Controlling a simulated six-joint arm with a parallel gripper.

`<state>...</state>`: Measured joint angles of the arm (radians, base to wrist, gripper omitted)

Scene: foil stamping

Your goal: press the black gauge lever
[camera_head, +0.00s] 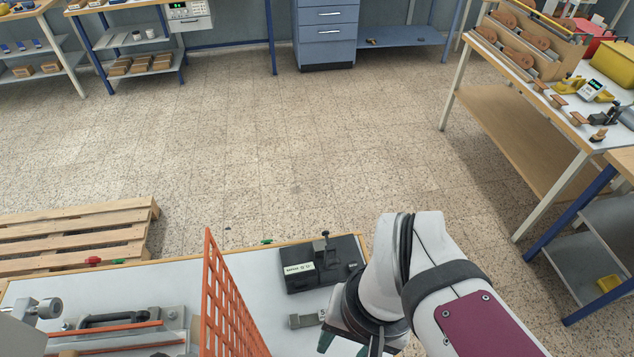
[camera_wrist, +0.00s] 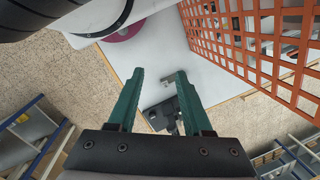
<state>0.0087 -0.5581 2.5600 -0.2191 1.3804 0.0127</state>
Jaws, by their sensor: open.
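A black box-shaped device (camera_head: 318,268) with a white label sits near the far edge of the white table. A thin upright black lever (camera_head: 325,246) with a small knob stands at its back; I take this as the gauge lever. In the wrist view the black device (camera_wrist: 158,114) shows between my fingers, with its lever partly visible. My gripper (camera_wrist: 160,73) has two green fingers spread apart, with nothing held between them. In the head view its fingers are low, in front of the device and beside my arm, partly hidden. They appear apart from the lever.
An orange mesh guard (camera_head: 228,300) stands upright left of the device. A small grey metal piece (camera_head: 306,320) lies in front of it. A clamp fixture (camera_head: 120,325) is beyond the mesh on the left. Bare white tabletop surrounds the device.

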